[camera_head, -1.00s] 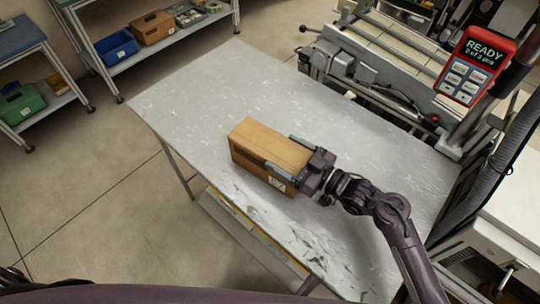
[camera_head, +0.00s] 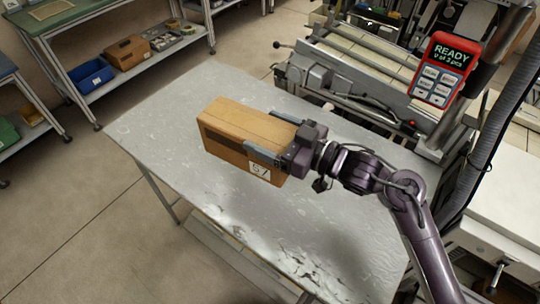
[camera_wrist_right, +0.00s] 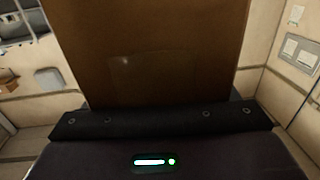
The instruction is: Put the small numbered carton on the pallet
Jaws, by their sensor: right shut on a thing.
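The small numbered carton (camera_head: 236,128) is a brown box with a dark strip on its long side and a white label that seems to read 57. My right gripper (camera_head: 278,147) is shut on its right end and holds it above the grey metal table (camera_head: 165,125). In the right wrist view the carton (camera_wrist_right: 150,55) fills the middle, just beyond the gripper's dark bar. My left gripper is not in view. No pallet can be made out.
A red handheld panel reading READY (camera_head: 445,70) stands at the right, before a roller machine (camera_head: 350,75). A shelf with a blue bin (camera_head: 91,73) and a brown box (camera_head: 127,52) is at the upper left. The table around the carton is bare.

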